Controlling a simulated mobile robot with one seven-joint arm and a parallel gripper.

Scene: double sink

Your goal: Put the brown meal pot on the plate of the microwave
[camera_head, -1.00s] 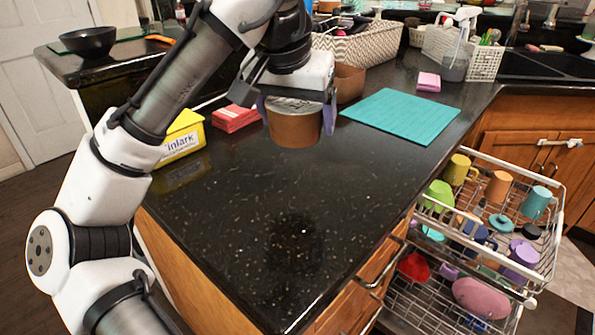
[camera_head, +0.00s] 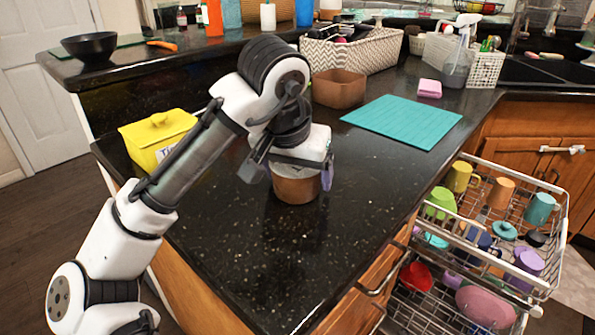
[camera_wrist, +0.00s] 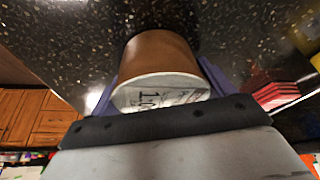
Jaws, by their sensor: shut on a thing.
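The brown meal pot (camera_head: 297,189) is a round brown cup with a pale printed lid. My gripper (camera_head: 292,176) is shut on it, with one purple finger on each side. In the head view the pot is over the black counter, left of its middle; I cannot tell whether its base touches the surface. In the wrist view the pot (camera_wrist: 160,58) lies between the purple fingers, its printed lid toward the camera. The microwave and its plate are not in view.
A yellow box (camera_head: 157,138) stands left of my arm. A brown square container (camera_head: 339,89), a patterned basket (camera_head: 352,48) and a teal mat (camera_head: 403,121) lie behind. An open dish rack (camera_head: 490,235) is at right. The front counter is clear.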

